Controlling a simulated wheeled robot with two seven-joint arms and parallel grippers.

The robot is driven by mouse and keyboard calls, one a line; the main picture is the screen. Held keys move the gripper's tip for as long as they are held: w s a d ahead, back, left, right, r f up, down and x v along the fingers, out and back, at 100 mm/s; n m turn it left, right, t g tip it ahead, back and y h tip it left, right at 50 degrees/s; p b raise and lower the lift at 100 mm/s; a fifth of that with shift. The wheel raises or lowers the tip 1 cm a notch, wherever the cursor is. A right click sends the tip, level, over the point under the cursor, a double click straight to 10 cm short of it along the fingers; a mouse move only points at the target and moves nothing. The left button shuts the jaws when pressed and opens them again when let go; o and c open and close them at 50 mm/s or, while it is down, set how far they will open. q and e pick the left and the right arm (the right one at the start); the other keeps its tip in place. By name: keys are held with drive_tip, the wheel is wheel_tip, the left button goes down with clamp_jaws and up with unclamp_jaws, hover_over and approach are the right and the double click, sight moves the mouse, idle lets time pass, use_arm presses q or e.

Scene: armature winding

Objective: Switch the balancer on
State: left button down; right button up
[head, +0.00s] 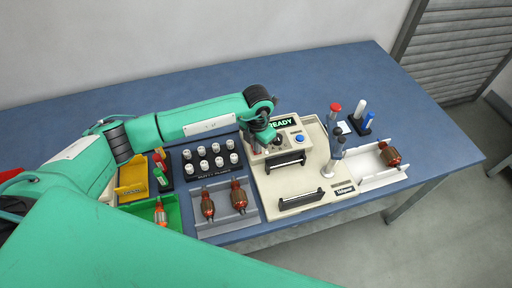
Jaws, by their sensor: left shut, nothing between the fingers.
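The balancer (268,189) is a cream machine on the blue table, right of the middle. Its raised control box (299,148) has a dark display (282,121) reading "READY" in green. A blue round button (299,138) sits on top of the box, to the right. My left gripper (262,146) is shut and empty, pointing down at the left part of the control box's top. Its arm hides part of the box there, and I cannot tell whether the fingertips touch it. My right gripper is out of view.
Left of the balancer are a dark rack (189,170) of several white-capped pieces, a grey tray (245,219) with two armatures and a green bin (173,212). Right of it, a white tray (374,182) holds an armature. Upright tools (336,146) stand near the balancer's right edge.

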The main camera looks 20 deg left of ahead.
use_arm(q)
drive_tip(key=shift+f, duration=0.1)
drive_tip(key=shift+w+r+p, duration=0.1)
drive_tip(key=shift+r+p, duration=0.35)
drive_tip(key=shift+r, duration=0.3)
drive_tip(key=shift+r+p, duration=1.25)
drive_tip(key=shift+r, duration=1.55)
drive_tip(key=shift+f, duration=0.15)
